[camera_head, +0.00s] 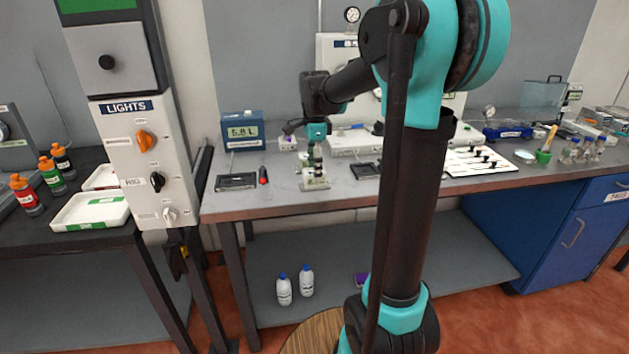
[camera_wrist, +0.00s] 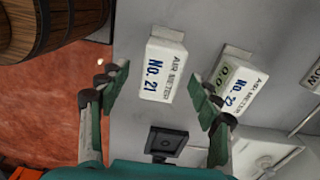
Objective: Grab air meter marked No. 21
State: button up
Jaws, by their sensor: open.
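The air meter marked No. 21 (camera_wrist: 162,72) is a white block with blue lettering in the wrist view. It lies on the grey bench top, between and beyond my fingertips. My gripper (camera_wrist: 161,90) is open, with its two fingers apart and nothing between the pads. I cannot tell the height gap between the fingers and the meter. A similar white block marked No. 22 (camera_wrist: 228,88) sits to its right, partly behind the right finger. In the head view my gripper (camera_head: 314,160) points down over the bench; I cannot make out the No. 21 label there.
A dark square device (camera_wrist: 166,141) lies between the fingers' bases in the wrist view. A wooden barrel (camera_wrist: 62,28) stands off the bench edge. In the head view, a blue display box (camera_head: 242,131) stands at the bench's back left, and a switch board (camera_head: 480,160) lies right.

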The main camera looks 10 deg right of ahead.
jog(key=shift+w+f, duration=0.1)
jog(key=shift+f, duration=1.45)
grip_shut()
